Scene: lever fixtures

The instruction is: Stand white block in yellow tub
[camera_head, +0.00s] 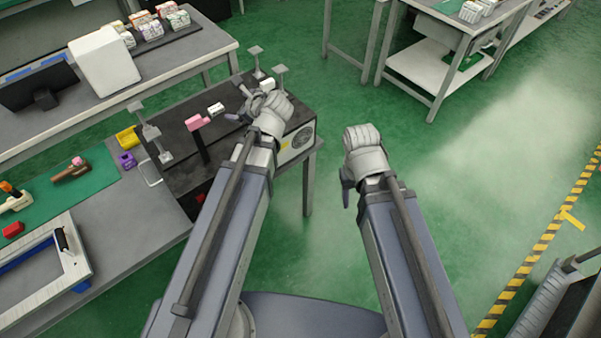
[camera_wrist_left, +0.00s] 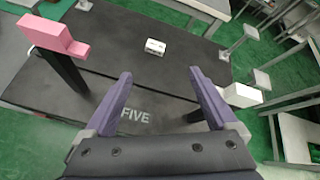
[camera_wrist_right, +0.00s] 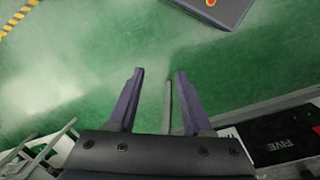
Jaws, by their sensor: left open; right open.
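A small white block (camera_head: 216,108) with dark marks lies on the black top of a fixture box. It also shows in the left wrist view (camera_wrist_left: 155,46), beyond the fingertips and apart from them. My left gripper (camera_head: 239,103) is open and empty over the box; its purple fingers (camera_wrist_left: 158,75) show in its wrist view. The small yellow tub (camera_head: 127,138) is on the grey bench left of the box; its inside is too small to make out. My right gripper (camera_head: 346,188) is open and empty over green floor, also in its wrist view (camera_wrist_right: 158,74).
A pink lever head (camera_head: 198,121) on a dark post stands left of the block. A white lever head (camera_wrist_left: 242,95) is right of my left fingers. Grey posts (camera_head: 152,133) stand at the box edges. A purple tub (camera_head: 127,160) sits beside the yellow one.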

